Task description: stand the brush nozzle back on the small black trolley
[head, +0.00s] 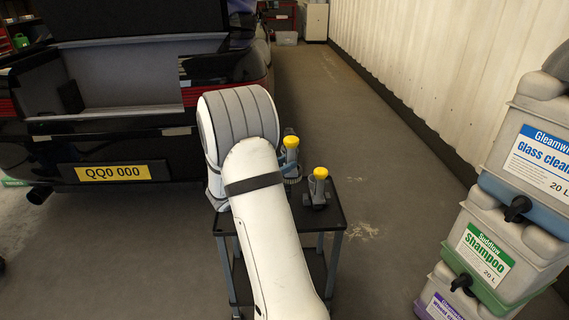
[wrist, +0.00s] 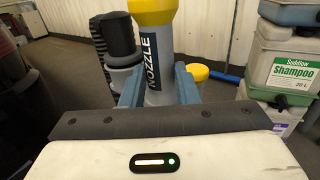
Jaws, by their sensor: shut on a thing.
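My gripper (wrist: 158,86) is shut on the brush nozzle (wrist: 156,50), with one blue finger on each side of it. The nozzle has a grey tube, a dark label reading NOZZLE and a yellow collar at the top of the view. It looks upright; its lower end is hidden by my gripper. In the head view its yellow part (head: 291,142) shows just past my arm. The small black trolley (head: 338,214) is below, partly covered by my arm. Whether the nozzle touches the trolley top cannot be told.
Another yellow-topped nozzle (head: 320,187) stands on the trolley, to the right of the held one. Stacked containers (head: 490,246) stand at the right. A dark car (head: 110,100) is at the left. The floor (head: 395,180) between trolley and wall is clear.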

